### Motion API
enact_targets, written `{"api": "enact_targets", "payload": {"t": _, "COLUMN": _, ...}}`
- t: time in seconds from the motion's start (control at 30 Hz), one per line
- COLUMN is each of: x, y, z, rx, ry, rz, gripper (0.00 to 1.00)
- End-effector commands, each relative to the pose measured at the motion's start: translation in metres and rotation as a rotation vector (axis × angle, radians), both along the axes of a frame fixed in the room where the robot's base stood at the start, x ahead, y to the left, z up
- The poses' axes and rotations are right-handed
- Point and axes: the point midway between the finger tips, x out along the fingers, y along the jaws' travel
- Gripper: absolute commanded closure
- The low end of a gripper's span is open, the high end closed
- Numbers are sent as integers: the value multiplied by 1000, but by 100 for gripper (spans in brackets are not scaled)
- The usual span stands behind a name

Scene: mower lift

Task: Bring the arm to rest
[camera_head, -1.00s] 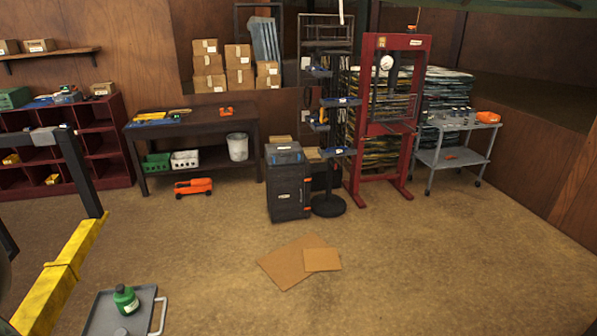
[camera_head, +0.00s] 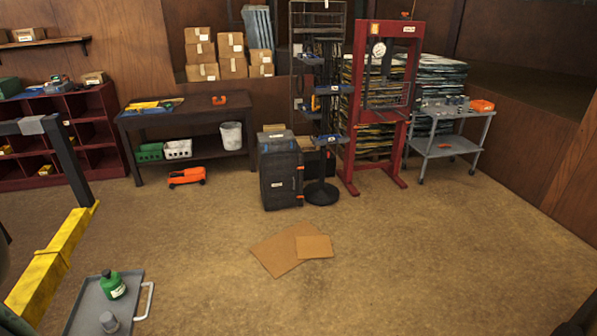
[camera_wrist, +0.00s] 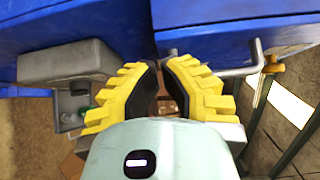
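My gripper (camera_wrist: 159,78) shows in the wrist view, with yellow ridged fingers and dark inner pads. The fingers lean towards each other, with a narrow gap between their tips. Nothing is held between them. Large blue surfaces (camera_wrist: 230,32) lie beyond the fingertips; I cannot tell whether they touch. My gripper does not show in the head view.
Left in the head view are a yellow lift beam (camera_head: 50,262) and a grey tray (camera_head: 82,312) with a green bottle (camera_head: 112,286). Cardboard (camera_head: 275,256) lies on open floor. Behind stand a workbench (camera_head: 185,112), black cabinet (camera_head: 281,178), red press (camera_head: 349,140) and grey cart (camera_head: 442,150).

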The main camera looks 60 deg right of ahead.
Motion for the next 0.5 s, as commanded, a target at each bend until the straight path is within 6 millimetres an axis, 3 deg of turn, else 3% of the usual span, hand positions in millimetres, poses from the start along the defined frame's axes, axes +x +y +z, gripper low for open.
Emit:
{"api": "enact_targets", "payload": {"t": 0.3, "x": -28, "y": 49, "z": 0, "rx": 0, "ry": -2, "rz": 4, "gripper": 100}}
{"api": "enact_targets", "payload": {"t": 0.5, "x": -36, "y": 63, "z": 0, "rx": 1, "ry": -4, "rz": -2, "gripper": 100}}
